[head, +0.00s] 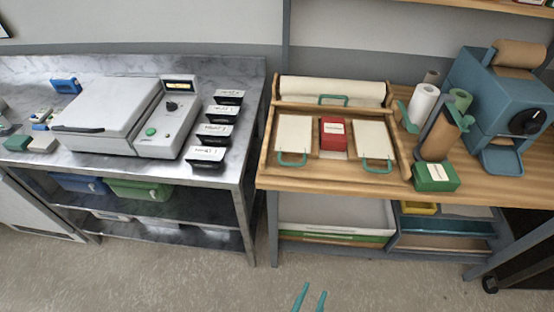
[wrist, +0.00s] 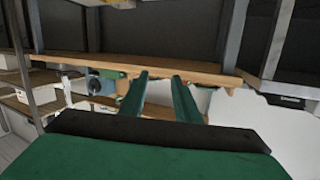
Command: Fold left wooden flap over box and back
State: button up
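The left flap (head: 293,134) is a pale panel with a green loop handle (head: 291,159) at its front edge. It lies flat on the wooden folding tray (head: 330,165), left of the red box (head: 333,134). The box sits in the middle of the tray, and nothing covers it. A matching right flap (head: 373,139) with a green handle lies flat on its other side. My gripper (head: 310,294) is low in the head view, in front of the bench and well apart from the flap. Its two green fingers are spread with nothing between them, also in the wrist view (wrist: 160,78).
A cream roll (head: 335,91) with a green handle lies behind the flaps. A green box (head: 436,177), paper rolls and a blue dispenser (head: 500,105) stand to the right. A steel table (head: 120,165) with a grey machine stands left. The floor in front is clear.

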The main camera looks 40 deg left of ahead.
jog(key=w+a+r+n+y, duration=0.1)
jog(key=w+a+r+y, duration=0.15)
jog(key=w+a, duration=0.75)
jog(key=n+y, duration=0.2)
jog(key=y, duration=0.2)
send_near(279, 159)
jog(key=shift+g, duration=0.3)
jog(key=x, duration=1)
jog(key=shift+w+f, duration=0.1)
grip_shut()
